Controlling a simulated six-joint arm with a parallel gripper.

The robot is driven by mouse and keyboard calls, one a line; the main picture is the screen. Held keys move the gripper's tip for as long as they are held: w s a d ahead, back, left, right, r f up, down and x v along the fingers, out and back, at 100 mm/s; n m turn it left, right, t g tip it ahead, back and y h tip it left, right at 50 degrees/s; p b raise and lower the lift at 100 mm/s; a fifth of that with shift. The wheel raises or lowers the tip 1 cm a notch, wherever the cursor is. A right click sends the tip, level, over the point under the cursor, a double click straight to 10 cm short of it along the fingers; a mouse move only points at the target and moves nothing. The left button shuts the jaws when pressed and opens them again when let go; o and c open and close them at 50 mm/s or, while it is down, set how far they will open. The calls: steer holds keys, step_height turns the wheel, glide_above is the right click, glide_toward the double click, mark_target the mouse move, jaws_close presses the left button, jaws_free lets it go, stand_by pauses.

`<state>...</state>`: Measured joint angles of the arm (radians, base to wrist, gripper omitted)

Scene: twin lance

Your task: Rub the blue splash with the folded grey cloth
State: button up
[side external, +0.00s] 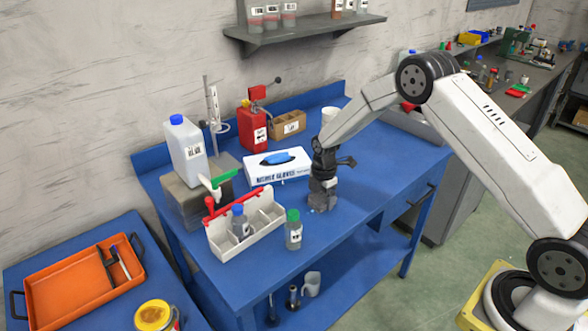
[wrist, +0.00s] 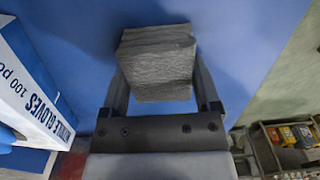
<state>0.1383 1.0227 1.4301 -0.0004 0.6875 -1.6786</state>
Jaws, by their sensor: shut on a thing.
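The folded grey cloth (wrist: 157,62) is a thick, ribbed grey block in the wrist view, between my gripper's two fingers. My gripper (side external: 322,188) is shut on it, pointing down over the right part of the blue bench (side external: 345,215). In the side view the cloth (side external: 321,202) shows as a small grey block low at the gripper's tip. It is at or close above the bench top; I cannot tell whether it touches. A darker blue area around the cloth in the wrist view may be shadow or splash.
A nitrile glove box (side external: 278,167) stands just left of my gripper. A red can (side external: 254,127) stands behind. Bench to the front right is clear.

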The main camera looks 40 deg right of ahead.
mark_target(306, 214)
steer(key=shift+a, duration=3.15)
steer(key=shift+s+d, duration=0.1)
steer(key=shift+d, duration=4.75)
steer(key=shift+d+r, duration=0.1)
steer(key=shift+d, duration=0.1)
step_height(306, 214, up, 8)
